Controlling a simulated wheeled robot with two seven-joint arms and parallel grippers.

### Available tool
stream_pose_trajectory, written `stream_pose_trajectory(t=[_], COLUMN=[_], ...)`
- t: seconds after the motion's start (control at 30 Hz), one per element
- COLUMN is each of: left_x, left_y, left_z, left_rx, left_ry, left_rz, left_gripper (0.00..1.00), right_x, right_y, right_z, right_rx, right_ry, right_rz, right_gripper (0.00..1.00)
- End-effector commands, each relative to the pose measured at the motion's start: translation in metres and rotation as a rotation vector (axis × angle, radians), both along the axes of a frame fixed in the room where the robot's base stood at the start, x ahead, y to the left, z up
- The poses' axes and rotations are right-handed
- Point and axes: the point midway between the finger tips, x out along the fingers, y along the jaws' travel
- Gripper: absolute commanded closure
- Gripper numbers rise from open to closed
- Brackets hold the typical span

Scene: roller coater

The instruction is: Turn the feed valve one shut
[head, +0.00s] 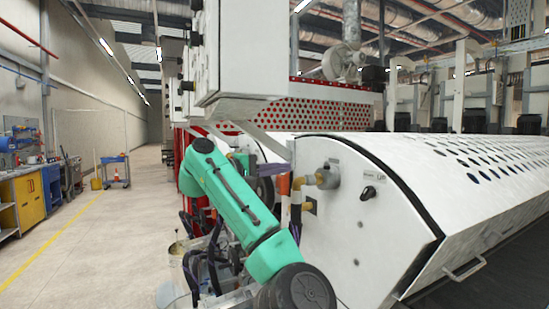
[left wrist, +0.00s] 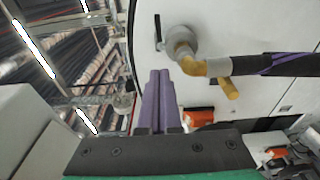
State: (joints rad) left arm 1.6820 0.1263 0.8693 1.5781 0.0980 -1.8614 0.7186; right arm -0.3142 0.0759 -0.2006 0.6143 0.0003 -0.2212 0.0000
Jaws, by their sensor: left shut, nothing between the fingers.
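A grey round fitting with a yellow elbow pipe (head: 327,177) sits on the white end panel of the machine. It also shows in the left wrist view (left wrist: 184,46), with a small black handle (left wrist: 158,32) to its left. A black knob (head: 368,193) is on the same panel, right of the fitting. I cannot tell for sure which part is feed valve one. My left gripper (head: 277,170) has purple fingers, shut and empty, left of the fitting. In the left wrist view its fingertips (left wrist: 159,75) are apart from the fitting. My right gripper is not in view.
A dark hose (left wrist: 290,64) leads from the yellow pipe. An orange part (head: 284,185) is close to the fingers. A white cabinet (head: 236,50) hangs above. A bucket (head: 178,255) stands below left. The aisle (head: 110,230) on the left is open floor.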

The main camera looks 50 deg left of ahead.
Motion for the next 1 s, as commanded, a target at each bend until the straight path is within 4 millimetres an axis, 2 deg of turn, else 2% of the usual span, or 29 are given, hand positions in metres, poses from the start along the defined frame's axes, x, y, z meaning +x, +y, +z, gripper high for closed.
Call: stream_pose_trajectory(t=[0.03, 0.2, 0.3, 0.5, 1.0], left_x=[0.012, 0.047, 0.056, 0.065, 0.071], left_y=[-0.003, -0.012, -0.027, -0.039, -0.038], left_z=[0.004, 0.004, 0.003, 0.0, 0.0], left_rx=[-0.001, -0.001, 0.0, 0.001, 0.001], left_ry=[0.003, 0.003, 0.001, 0.001, 0.002], left_rz=[-0.004, -0.005, -0.004, -0.001, 0.016], left_gripper=[1.0, 1.0, 1.0, 1.0, 1.0], right_x=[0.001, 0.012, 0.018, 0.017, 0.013], right_y=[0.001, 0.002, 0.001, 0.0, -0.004], right_z=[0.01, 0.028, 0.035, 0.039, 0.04], right_rx=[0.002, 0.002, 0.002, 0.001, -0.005], right_ry=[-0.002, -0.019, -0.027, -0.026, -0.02], right_rz=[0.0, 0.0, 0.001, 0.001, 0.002], right_gripper=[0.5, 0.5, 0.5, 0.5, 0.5])
